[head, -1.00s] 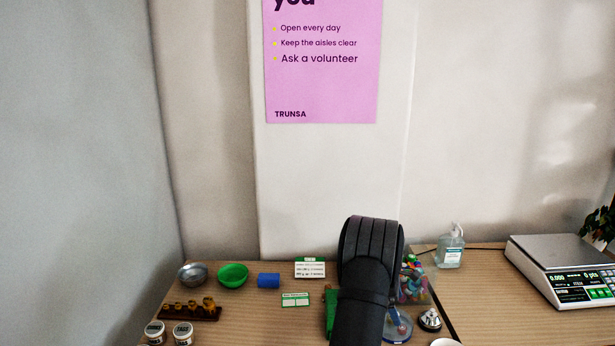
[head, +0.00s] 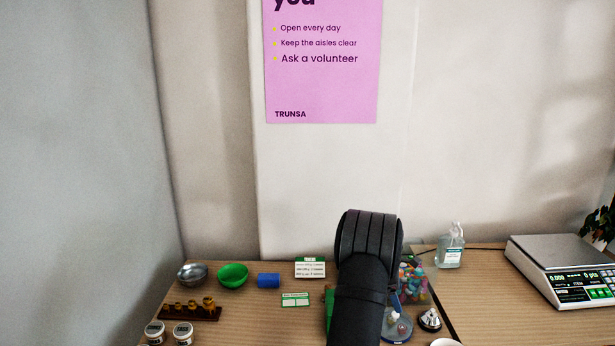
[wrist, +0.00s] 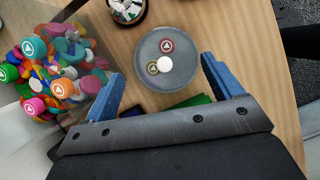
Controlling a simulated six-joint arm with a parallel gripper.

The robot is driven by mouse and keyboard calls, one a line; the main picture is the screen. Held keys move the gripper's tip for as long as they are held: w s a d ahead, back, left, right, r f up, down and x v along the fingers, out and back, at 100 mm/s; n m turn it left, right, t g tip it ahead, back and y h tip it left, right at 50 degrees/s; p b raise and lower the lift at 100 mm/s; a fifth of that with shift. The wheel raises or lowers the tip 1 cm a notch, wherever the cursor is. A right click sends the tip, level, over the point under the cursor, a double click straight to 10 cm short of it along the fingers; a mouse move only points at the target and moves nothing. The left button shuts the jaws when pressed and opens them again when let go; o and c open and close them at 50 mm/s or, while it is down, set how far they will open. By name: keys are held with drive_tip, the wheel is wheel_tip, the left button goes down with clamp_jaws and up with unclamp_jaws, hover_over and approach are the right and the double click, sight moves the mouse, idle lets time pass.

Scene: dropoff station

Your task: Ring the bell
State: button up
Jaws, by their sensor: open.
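The bell (head: 430,320), a small silver dome on a dark base, stands on the table right of my arm in the head view. In the wrist view a shiny dome with a dark rim, which looks like the bell (wrist: 128,10), is cut by the top edge, beyond my fingertips. My gripper (wrist: 161,68) is open with two blue fingers spread wide and nothing held. It is over the round grey dish (wrist: 147,75), which holds a red token, a yellowish token and a white ball. My arm hides the gripper in the head view.
A clear bin of colourful caps (wrist: 62,65) is close left of my gripper in the wrist view. A sanitizer bottle (head: 450,247) and a scale (head: 560,262) stand right.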

clamp_jaws()
idle(1.4)
